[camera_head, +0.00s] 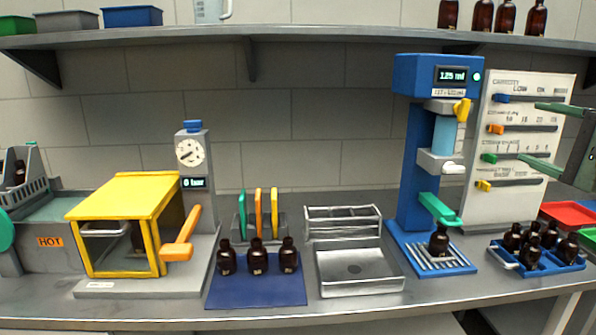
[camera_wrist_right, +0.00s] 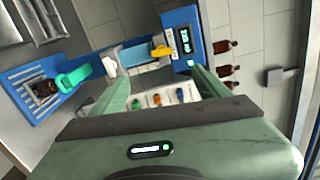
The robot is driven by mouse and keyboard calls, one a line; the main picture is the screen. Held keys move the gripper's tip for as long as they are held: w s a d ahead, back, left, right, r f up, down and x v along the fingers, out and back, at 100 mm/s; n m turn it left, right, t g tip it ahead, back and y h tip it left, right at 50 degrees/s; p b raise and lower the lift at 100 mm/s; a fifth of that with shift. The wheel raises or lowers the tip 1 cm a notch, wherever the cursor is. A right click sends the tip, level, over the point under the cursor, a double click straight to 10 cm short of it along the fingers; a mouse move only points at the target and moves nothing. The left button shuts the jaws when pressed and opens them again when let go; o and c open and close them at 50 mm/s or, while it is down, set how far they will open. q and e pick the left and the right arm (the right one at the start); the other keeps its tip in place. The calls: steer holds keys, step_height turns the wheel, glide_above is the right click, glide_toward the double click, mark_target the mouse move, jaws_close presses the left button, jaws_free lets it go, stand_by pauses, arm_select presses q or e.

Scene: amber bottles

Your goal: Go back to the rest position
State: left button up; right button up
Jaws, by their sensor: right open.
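My right gripper (camera_head: 530,133) is at the right, its two green fingers apart and empty in front of the white slider panel (camera_head: 515,200). In the right wrist view the open fingers (camera_wrist_right: 160,85) point toward the same panel with nothing between them. The blue filling machine (camera_head: 415,150) stands to the left of the gripper. Its display reads about 125 ml, and an amber bottle (camera_head: 439,241) stands on its striped blue tray under a green lever (camera_head: 440,209). My left gripper is not in view.
A blue rack (camera_head: 545,268) with several amber bottles sits at the right front. Three dark bottles stand on a blue mat (camera_head: 240,292). A metal tray (camera_head: 360,285) is mid-bench, and a yellow cabinet (camera_head: 125,195) stands left. A shelf (camera_head: 300,40) runs above.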

steer(key=s+a+f+m+y, duration=0.1)
steer(key=a+f+m+y, duration=0.4)
steer(key=a, duration=0.5)
steer(key=s+a+f+m+y, duration=0.1)
steer(key=a+f+m+y, duration=0.2)
steer(key=a+y, duration=0.5)
steer(key=s+d+f+m+h, duration=0.35)
steer(key=f+m+h, duration=0.7)
steer(key=m, duration=0.65)
steer(key=s+d+f+m+h, duration=0.2)
steer(key=d+f+m+h, duration=0.2)
steer(key=f+m+h, duration=1)
steer(key=s+a+f+m+g+y, duration=0.25)
steer(key=s+f+m+g, duration=0.3)
steer(key=f, duration=0.35)
steer(key=s+a+f+m+g+y, duration=0.2)
steer(key=s+f+m+g+y, duration=0.25)
steer(key=s+f, duration=0.35)
steer(key=s+a+f+m+g+y, duration=0.35)
steer(key=s+a+f, duration=0.35)
steer(key=s, duration=0.5)
step_height(320, 180, down, 26)
steer(key=s+g, duration=0.1)
steer(key=g, duration=0.1)
steer(key=s+d+f+n+g, duration=0.1)
steer(key=s+d+f, duration=0.1)
steer(key=s+f, duration=1.4)
steer(key=shift+s+d+f+h, duration=0.4)
steer(key=shift+s, duration=0.2)
